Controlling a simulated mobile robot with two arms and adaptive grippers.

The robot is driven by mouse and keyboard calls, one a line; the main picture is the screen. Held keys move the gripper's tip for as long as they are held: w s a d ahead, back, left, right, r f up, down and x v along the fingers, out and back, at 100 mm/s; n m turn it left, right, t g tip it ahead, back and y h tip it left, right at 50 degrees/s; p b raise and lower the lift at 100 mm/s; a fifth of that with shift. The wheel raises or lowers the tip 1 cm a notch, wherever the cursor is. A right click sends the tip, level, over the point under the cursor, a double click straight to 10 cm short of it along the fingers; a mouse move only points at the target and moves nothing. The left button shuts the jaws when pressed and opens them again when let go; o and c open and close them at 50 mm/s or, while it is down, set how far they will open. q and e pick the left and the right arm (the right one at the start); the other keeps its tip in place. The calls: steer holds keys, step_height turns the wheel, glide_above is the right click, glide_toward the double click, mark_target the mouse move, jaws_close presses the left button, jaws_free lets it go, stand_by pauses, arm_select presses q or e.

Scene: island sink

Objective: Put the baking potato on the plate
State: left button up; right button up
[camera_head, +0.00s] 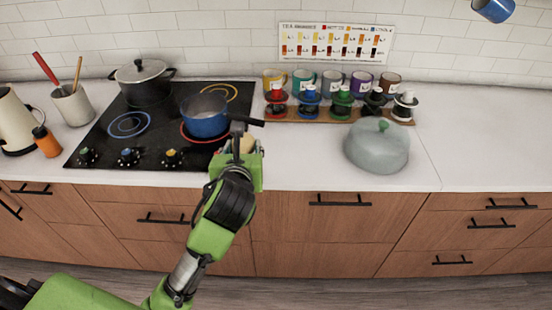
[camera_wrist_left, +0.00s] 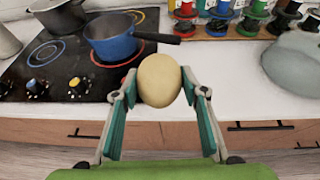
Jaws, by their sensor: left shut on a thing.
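The baking potato (camera_wrist_left: 159,80) is a smooth, pale tan oval. My left gripper (camera_wrist_left: 158,88) is shut on it, with a finger on each side, in the left wrist view. In the head view my left gripper (camera_head: 240,145) is at the counter's front edge, just right of the stove, and mostly hides the potato (camera_head: 247,145). A grey-green dome with a green knob (camera_head: 377,148) sits on the counter to the right, apart from the gripper. I cannot make out a separate plate; whether one is under the dome is hidden. My right gripper is not in view.
A blue pan (camera_head: 204,116) on the stove (camera_head: 155,145) points its dark handle toward my gripper. A black pot (camera_head: 145,80) stands behind. Several mugs and a wooden rack (camera_head: 330,116) line the wall. White counter (camera_head: 300,155) is clear between gripper and dome.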

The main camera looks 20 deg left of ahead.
arm_select(q)
steer(key=shift+w, duration=0.1)
glide_above(278, 161)
steer(key=s+a, duration=0.2)
steer(key=s, duration=0.2)
step_height(278, 161, down, 4)
steer(key=w+f, duration=0.1)
steer(key=f, duration=0.1)
steer(key=w+d+f, duration=0.1)
steer(key=shift+w+d+f+p, duration=0.2)
steer(key=shift+f+p, duration=0.1)
steer(key=shift+f, duration=0.1)
steer(key=shift+w+d+f, duration=0.2)
steer(key=shift+w+f, duration=0.4)
steer(key=shift+f, duration=0.1)
steer(key=shift+w+d+f, duration=0.1)
steer(key=shift+f, duration=0.55)
steer(key=shift+w+d+f, duration=0.1)
steer(key=shift+f, duration=0.5)
steer(key=shift+a+p, duration=0.1)
steer(key=shift+p, duration=0.55)
steer(key=shift+f, duration=0.4)
steer(key=shift+f, duration=0.1)
